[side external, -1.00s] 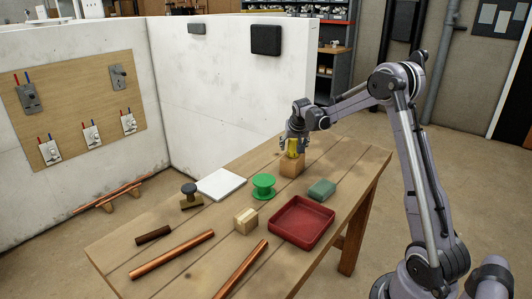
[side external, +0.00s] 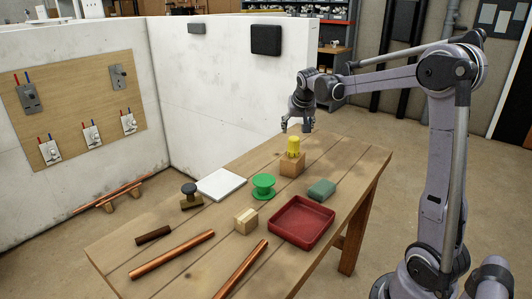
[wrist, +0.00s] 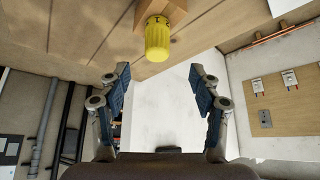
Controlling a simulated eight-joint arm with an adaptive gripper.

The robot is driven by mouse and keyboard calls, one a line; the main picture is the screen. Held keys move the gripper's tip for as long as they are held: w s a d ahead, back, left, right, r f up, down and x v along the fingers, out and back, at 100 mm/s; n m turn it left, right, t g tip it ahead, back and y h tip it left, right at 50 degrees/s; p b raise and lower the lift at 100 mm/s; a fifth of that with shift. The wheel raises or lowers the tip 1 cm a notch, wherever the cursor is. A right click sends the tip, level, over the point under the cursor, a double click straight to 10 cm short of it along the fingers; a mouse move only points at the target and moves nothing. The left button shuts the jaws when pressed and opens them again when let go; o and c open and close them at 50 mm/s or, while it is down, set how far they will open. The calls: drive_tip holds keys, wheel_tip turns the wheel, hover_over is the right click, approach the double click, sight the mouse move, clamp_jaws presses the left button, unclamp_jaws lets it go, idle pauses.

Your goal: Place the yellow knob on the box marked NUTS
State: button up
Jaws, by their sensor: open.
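The yellow knob (side external: 293,146) stands upright on top of a small wooden box (side external: 292,168) near the far end of the table. No NUTS marking can be read on this box in either view. My gripper (side external: 297,127) is above and behind the knob, apart from it. In the wrist view my gripper (wrist: 160,85) has its fingers spread wide with nothing between them. The yellow knob (wrist: 158,38) shows beyond the fingertips, on the wooden box (wrist: 165,10), which is cut off by the picture's top edge.
On the table (side external: 190,259) are a green spool (side external: 263,186), a green block (side external: 321,190), a red tray (side external: 303,222), a light wooden block (side external: 245,221), a white panel (side external: 222,184), a dark-knobbed stamp (side external: 190,194) and copper pipes (side external: 172,255). White walls stand behind.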

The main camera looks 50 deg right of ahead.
drive_tip(key=s+a+r+n+t+y, duration=0.1)
drive_tip(key=s+a+n, duration=0.15)
drive_tip(key=a, duration=0.55)
drive_tip(key=s+a+r+n+t+y, duration=0.15)
drive_tip(key=s+a, duration=0.25)
drive_tip(key=a, duration=0.5)
drive_tip(key=s+a+f+n+y, duration=0.1)
drive_tip(key=s+a+f+n, duration=0.2)
drive_tip(key=s+a, duration=0.2)
drive_tip(key=s+a+f+n+y, duration=0.1)
drive_tip(key=s+a+f+n, duration=0.1)
drive_tip(key=s+a, duration=0.4)
drive_tip(key=a+f, duration=0.1)
drive_tip(key=a, duration=0.1)
drive_tip(key=shift+a+f+n, duration=0.25)
drive_tip(key=shift+a+n, duration=0.15)
